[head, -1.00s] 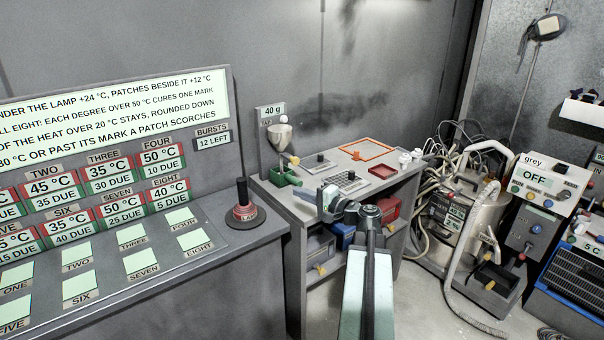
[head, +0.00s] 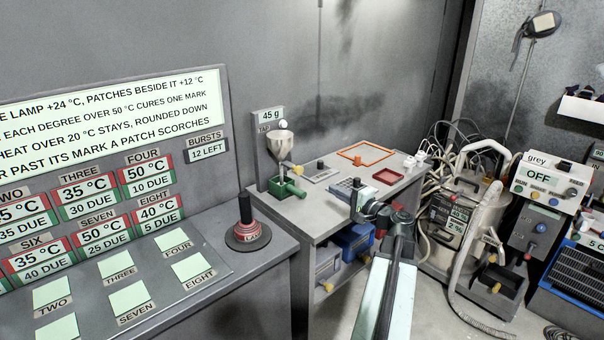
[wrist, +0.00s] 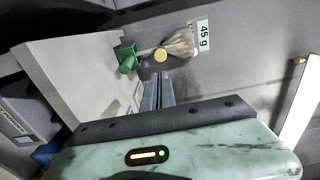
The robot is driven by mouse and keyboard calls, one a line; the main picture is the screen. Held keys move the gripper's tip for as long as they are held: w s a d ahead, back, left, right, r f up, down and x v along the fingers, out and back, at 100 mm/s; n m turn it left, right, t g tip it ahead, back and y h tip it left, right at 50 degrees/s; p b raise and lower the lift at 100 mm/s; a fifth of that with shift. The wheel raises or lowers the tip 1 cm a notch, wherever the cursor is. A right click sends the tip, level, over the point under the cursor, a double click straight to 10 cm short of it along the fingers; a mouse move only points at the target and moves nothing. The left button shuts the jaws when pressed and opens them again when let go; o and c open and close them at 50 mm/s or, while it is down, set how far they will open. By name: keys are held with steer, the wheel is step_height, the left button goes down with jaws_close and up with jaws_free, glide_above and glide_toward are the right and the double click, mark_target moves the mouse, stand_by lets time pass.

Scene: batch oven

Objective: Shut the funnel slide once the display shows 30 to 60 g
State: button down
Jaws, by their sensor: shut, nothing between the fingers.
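The display (head: 269,115) reads 45 g, and the wrist view shows the same reading on it (wrist: 203,36). A pale funnel (head: 280,144) stands below the display, with a white ball at its top. A yellow-tan round knob (head: 298,170) sits low on the funnel's side; it also shows in the wrist view (wrist: 160,55). A green container (head: 287,187) is under the funnel. My gripper (wrist: 160,76) is shut and empty, its fingertips just short of the knob in the wrist view. I cannot tell the slide's exact position.
The bench holds a keypad plate, an orange frame (head: 366,154), a red tray (head: 388,177) and white pieces. A dark-handled round tool (head: 246,225) stands on the left counter. Hoses and machines crowd the right. The floor in front of the bench is partly clear.

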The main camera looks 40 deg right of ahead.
mark_target(301, 171)
steer(key=w, duration=1.4)
steer(key=shift+w+d, duration=0.15)
steer(key=shift+d, duration=0.15)
